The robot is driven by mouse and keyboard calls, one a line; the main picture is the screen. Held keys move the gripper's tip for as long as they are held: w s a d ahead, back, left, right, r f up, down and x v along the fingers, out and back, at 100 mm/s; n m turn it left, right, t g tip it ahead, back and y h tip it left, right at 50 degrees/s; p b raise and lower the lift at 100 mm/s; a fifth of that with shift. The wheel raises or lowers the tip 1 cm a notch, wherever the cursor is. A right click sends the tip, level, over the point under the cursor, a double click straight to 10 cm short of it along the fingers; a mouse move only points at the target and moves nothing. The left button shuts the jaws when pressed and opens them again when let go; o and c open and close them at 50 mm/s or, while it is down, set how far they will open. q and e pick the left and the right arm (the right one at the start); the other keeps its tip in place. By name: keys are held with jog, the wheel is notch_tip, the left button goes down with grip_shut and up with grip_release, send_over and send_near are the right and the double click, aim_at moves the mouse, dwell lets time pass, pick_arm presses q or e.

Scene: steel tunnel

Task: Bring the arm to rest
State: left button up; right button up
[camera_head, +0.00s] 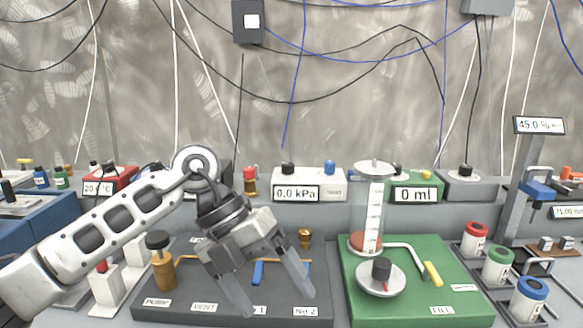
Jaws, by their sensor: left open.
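My left arm comes in from the left, and its gripper (272,303) hangs over the dark grey valve board. The two fingers are spread apart and point down, with nothing between them. The fingers hide part of the board and some of its labels. I cannot tell whether the fingertips touch the board. My right arm and gripper do not show.
The dark board (180,308) carries a brass pump (163,265) and a blue lever (258,273). A green board (400,310) with a clear cylinder (373,215) stands to its right. Lidded jars (497,265) line the right. A box reading 0.0 kPa (318,180) stands behind.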

pick_arm(q)
jog(key=s+d+r+n+g+h, duration=0.25)
jog(key=s+d+h, duration=0.45)
jog(key=d+h, duration=0.4)
jog(key=w+a+f+n+t+y, duration=0.3)
jog(key=a+f+n+t, duration=0.35)
jog(key=n+t, duration=0.65)
jog(key=w+a+f+n+t+y, duration=0.4)
jog(key=a+n+t, duration=0.3)
jog(key=n+t, duration=0.6)
jog(key=s+a+f+n+g+y, duration=0.3)
jog(key=s+a+f+n+g, duration=0.1)
jog(key=f, duration=0.5)
jog(key=s+a+f+n+g+y, duration=0.3)
jog(key=s+f+g, duration=0.3)
jog(key=s+f, duration=0.3)
jog(key=shift+s+a+f+n+y, duration=0.2)
jog(key=shift+a+f+n+y, duration=0.3)
jog(key=shift+n, duration=0.35)
